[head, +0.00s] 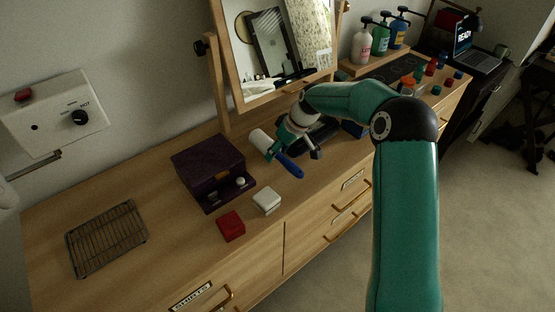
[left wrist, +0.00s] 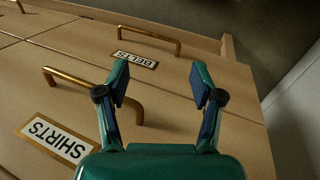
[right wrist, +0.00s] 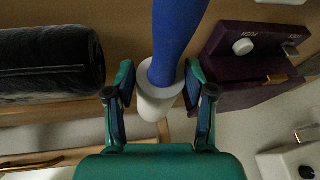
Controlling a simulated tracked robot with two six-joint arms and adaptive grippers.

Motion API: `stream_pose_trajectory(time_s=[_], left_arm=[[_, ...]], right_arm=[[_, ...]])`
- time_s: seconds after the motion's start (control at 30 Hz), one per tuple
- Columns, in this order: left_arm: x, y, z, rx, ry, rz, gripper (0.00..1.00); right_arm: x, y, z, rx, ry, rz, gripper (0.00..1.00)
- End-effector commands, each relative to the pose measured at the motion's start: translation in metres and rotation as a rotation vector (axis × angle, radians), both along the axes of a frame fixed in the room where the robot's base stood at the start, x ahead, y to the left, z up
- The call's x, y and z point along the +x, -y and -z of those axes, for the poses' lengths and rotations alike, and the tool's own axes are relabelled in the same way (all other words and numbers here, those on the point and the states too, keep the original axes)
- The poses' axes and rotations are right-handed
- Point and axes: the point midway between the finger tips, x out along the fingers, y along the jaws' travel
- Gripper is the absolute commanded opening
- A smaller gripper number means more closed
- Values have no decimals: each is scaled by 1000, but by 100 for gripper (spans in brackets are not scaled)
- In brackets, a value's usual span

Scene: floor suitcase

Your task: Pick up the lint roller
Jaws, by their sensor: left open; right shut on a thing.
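The lint roller has a blue handle (head: 290,166) and a white roll (head: 261,139). In the head view it is at my right gripper (head: 278,148), over the dresser top beside the purple box. The right wrist view shows its blue handle (right wrist: 178,40) and white part (right wrist: 157,100) between the fingers of my right gripper (right wrist: 160,88), which is shut on it. I cannot tell whether the roller touches the dresser. My left gripper (left wrist: 158,78) is open and empty, facing the drawer fronts; it does not show in the head view.
The purple box (head: 207,164) stands left of the roller, with a white box (head: 267,200) and red box (head: 231,226) in front. A wire rack (head: 106,238) lies far left. A mirror (head: 278,45) stands behind. Pump bottles (head: 362,45) and a laptop (head: 476,58) are right.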

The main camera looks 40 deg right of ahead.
Motion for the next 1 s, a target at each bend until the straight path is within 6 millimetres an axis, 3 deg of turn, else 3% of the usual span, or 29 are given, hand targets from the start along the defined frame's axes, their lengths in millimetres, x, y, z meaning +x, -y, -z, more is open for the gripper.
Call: stream_pose_trajectory(time_s=[0.3, 0.5, 0.7, 1.0], left_arm=[[0, 0, 10, 0, 0, 0, 67], [0, 0, 9, 0, 0, 0, 67], [0, 0, 7, 0, 0, 0, 67], [0, 0, 7, 0, 0, 0, 67]], right_arm=[[1, 0, -89, -3, 8, 0, 16], [1, 0, -133, -2, 5, 0, 16], [0, 0, -155, -1, 1, 0, 16], [0, 0, -159, -1, 0, 0, 16]])
